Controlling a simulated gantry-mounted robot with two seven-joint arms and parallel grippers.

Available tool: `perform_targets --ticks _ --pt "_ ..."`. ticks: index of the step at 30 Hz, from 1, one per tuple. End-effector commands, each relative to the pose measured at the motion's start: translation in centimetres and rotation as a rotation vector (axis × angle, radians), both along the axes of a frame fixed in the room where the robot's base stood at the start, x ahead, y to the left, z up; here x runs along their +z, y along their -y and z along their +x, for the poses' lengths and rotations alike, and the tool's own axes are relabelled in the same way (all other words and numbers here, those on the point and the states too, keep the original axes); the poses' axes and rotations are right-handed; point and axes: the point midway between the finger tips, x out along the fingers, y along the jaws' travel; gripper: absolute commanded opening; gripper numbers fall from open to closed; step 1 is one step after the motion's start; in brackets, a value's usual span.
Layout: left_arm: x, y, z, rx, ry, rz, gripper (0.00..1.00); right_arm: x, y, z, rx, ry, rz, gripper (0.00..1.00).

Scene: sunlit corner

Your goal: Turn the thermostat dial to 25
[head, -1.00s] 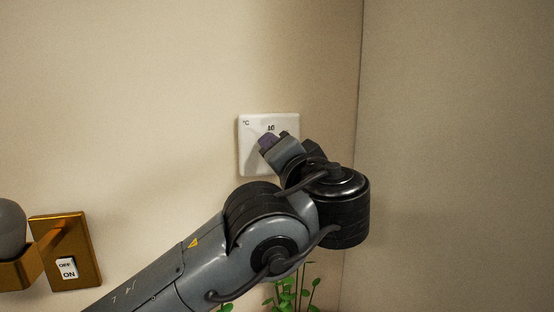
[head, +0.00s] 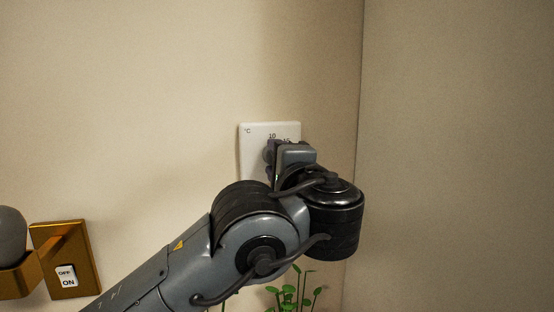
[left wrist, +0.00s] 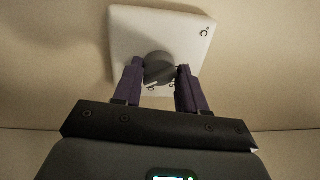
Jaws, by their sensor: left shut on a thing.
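The white thermostat plate (head: 251,142) is on the wall near the corner, marked °C, with a 10 and a partly covered 15 showing at its top. In the left wrist view the plate (left wrist: 128,32) appears turned over, with the round grey dial (left wrist: 158,67) on it. My left gripper (head: 275,151) is at the plate and covers most of the dial in the head view. In the left wrist view its purple fingers (left wrist: 159,75) are on both sides of the dial, shut on it. The dial's setting is hidden. My right gripper is not in view.
A brass wall plate (head: 82,262) with an OFF/ON switch (head: 67,277) and a lamp (head: 12,237) is at the lower left. The room corner is just right of the thermostat. A green plant (head: 290,296) stands below my arm.

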Motion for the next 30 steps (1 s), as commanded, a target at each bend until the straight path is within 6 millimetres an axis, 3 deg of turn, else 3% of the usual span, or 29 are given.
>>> perform_targets --ticks 15,16,20,30 --pt "-0.14 0.09 0.02 -0.002 -0.008 0.023 0.11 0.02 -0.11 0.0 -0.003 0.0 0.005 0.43" --pt "-0.14 0.09 0.02 -0.002 -0.008 0.023 0.43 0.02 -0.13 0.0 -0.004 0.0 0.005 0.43" --pt "-0.12 0.07 0.01 -0.001 -0.007 0.022 0.63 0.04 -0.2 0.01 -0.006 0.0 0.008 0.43" --pt "-0.06 0.05 -0.02 0.0 -0.006 0.02 0.66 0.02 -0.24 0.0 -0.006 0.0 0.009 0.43"
